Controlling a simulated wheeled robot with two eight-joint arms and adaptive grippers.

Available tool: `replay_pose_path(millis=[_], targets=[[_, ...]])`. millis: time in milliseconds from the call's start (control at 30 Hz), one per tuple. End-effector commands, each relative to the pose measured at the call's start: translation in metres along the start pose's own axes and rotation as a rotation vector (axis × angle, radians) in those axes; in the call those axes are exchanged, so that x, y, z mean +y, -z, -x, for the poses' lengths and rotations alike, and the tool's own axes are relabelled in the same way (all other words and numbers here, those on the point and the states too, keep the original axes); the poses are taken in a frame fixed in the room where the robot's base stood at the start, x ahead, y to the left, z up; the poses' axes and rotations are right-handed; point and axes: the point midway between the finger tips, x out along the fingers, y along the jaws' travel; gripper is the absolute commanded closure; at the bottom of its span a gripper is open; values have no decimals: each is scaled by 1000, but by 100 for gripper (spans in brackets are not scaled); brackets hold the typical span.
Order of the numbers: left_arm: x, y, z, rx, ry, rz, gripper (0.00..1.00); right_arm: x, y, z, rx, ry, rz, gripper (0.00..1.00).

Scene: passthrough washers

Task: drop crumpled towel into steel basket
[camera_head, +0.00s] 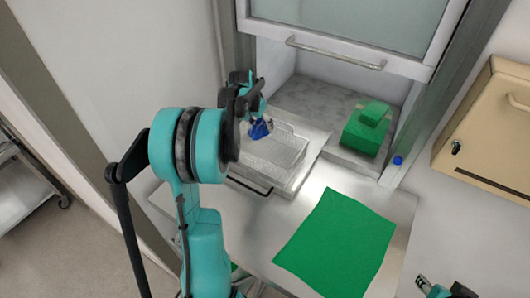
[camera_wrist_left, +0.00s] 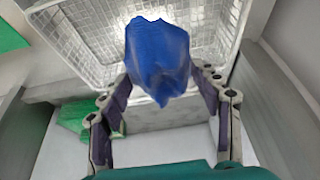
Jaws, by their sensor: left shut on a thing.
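The crumpled towel (camera_head: 261,129) is a small dark blue bundle. My left gripper (camera_head: 257,117) is shut on it and holds it up over the steel basket (camera_head: 288,150). In the left wrist view the towel (camera_wrist_left: 158,55) sits between the two fingers of the left gripper (camera_wrist_left: 160,92), with the mesh basket (camera_wrist_left: 80,35) behind it. The basket is a shiny wire-mesh tray, and part of it is hidden by my arm and the towel. Only a bit of my right gripper (camera_head: 447,290) shows at the bottom right edge, far from the basket.
A flat green cloth (camera_head: 338,243) lies on the steel table right of the basket. A green box (camera_head: 363,134) stands in the passthrough opening, under the raised glass door with its handle (camera_head: 335,53). A small blue object (camera_head: 398,160) is by the frame. A beige cabinet (camera_head: 490,130) is at right.

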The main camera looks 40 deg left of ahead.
Motion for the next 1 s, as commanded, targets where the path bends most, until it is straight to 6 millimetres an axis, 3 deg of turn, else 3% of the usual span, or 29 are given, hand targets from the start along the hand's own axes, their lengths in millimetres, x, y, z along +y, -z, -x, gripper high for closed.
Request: replay_pose_path(millis=[133,467,500,567,1000], targets=[[0,-7,-17,0,0,0,68,0,-7,-10,0,0,0,60],[0,-8,-20,0,0,0,68,0,-7,-11,0,0,0,60],[0,-8,-20,0,0,0,29,0,-7,-11,0,0,0,60],[0,-8,-20,0,0,0,13,0,-7,-11,0,0,0,60],[0,-8,-11,0,0,0,12,0,-7,-11,0,0,0,60]])
